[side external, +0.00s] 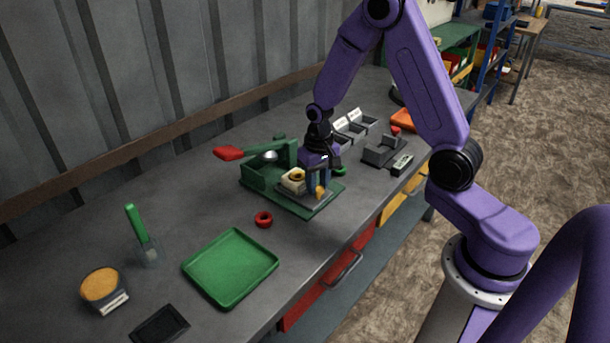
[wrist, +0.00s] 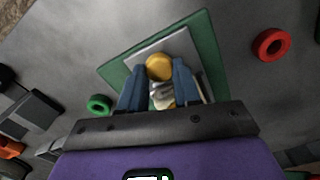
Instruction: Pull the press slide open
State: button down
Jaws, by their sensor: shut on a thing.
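The green press (side external: 258,178) stands on the bench with its red-handled lever (side external: 229,153) pointing left. Its grey slide plate (side external: 308,204) lies on the green base, towards the bench's front. A cream block (side external: 291,182) with a yellowish top sits on the slide. My gripper (side external: 319,189) reaches down over the slide's front part, its blue fingers shut on a yellow knob (wrist: 159,67). In the wrist view the knob shows between the fingertips, with the grey plate (wrist: 186,42) beyond. The block is mostly hidden there.
A red ring (side external: 264,219) lies in front of the press, and a green ring (wrist: 99,103) lies close beside it. A green tray (side external: 231,267) is at the front left. Grey bins (side external: 355,127) and a grey holder (side external: 383,152) stand to the right. Bare bench lies left of the press.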

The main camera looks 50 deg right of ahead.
jog(key=shift+s, duration=1.1)
jog(key=c, duration=0.8)
grip_release()
jog(key=shift+r, duration=0.15)
notch_tip(320, 180, up, 17)
jog(key=shift+r, duration=0.1)
